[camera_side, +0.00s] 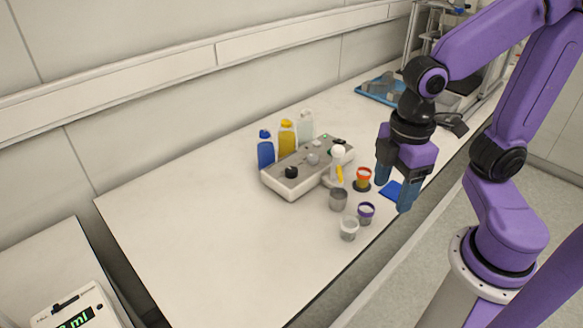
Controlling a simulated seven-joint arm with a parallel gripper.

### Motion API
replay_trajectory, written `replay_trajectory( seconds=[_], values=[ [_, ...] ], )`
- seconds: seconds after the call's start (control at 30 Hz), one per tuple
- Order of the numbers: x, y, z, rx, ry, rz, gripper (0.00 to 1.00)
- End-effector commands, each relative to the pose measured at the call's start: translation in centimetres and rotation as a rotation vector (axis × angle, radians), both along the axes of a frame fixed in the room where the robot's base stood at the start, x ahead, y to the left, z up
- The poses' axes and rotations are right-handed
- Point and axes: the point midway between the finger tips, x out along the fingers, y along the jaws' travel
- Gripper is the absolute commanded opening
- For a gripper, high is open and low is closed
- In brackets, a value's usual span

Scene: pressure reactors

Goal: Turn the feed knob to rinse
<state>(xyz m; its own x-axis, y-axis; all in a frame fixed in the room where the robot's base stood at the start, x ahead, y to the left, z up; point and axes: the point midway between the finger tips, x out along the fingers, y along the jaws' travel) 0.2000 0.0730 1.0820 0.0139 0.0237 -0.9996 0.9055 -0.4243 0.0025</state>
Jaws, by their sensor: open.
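A grey-white control box (285,184) stands on the bench. A black knob (291,172) is on its near-left top and a grey knob (313,159) is further along. Which of these is the feed knob, and its setting, cannot be told, as the labels are too small to read. My gripper (394,190) hangs fingers down to the right of the box, apart from it. Its blue fingers are spread and hold nothing.
Blue (265,153), yellow (287,140) and white (305,127) bottles stand behind the box. A white dispenser with a yellow spout (338,160) and several cups (338,199) stand between box and gripper. The bench's left part (180,220) is clear.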

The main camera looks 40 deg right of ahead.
Motion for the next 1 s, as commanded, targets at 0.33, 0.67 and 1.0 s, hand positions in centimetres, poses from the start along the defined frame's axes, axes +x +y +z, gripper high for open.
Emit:
replay_trajectory(
  seconds=[0.33, 0.67, 1.0],
  values=[
    [14.9, 2.1, 1.1, -0.017, 0.004, 0.11, 0.66],
    [28.6, -3.3, -0.6, -0.025, 0.01, 0.223, 0.66],
    [33.5, -7.7, -2.1, -0.026, 0.012, 0.282, 0.66]
  ],
)
